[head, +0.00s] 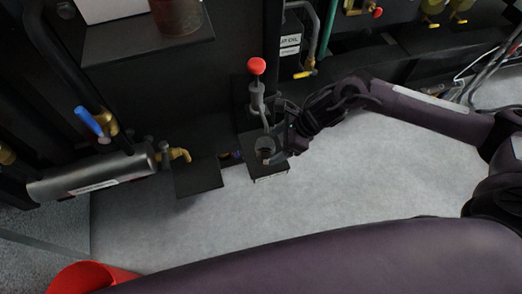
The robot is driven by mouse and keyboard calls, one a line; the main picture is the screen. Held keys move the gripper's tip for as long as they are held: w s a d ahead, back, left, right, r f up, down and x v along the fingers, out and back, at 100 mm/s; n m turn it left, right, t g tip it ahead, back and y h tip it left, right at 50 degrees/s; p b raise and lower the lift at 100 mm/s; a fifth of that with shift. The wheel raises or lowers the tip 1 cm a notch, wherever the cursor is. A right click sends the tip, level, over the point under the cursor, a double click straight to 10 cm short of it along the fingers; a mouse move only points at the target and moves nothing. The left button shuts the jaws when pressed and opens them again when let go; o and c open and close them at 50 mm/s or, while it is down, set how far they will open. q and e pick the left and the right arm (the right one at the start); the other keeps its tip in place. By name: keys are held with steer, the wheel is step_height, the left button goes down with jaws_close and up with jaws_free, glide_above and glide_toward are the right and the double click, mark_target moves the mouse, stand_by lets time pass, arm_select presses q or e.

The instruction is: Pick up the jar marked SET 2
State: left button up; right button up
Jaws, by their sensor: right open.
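A small clear jar (265,148) with dark contents stands on a small black shelf (270,172) below a red-knobbed valve. A pale label strip runs along the shelf's front edge, but its text is too small to read. My right gripper (276,138) comes in from the right and is open at the jar's right side. Whether its fingers touch the jar, I cannot tell. A larger jar (178,14) with dark reddish contents stands on a higher shelf, cut off by the top edge; no SET 2 marking is legible. My left gripper is not in view.
The red-knobbed valve (256,68) rises just behind the small jar. An empty black shelf (197,176) sits to the left under a brass tap (178,154). A grey cylinder (92,178) and a red container (90,277) are further left. The pale floor sheet (360,180) is clear.

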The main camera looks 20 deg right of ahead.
mark_target(274, 146)
steer(key=x, duration=0.5)
steer(key=shift+d+f+p, duration=0.1)
steer(key=shift+p, duration=0.2)
steer(key=c, duration=1.2)
steer(key=shift+r, duration=0.25)
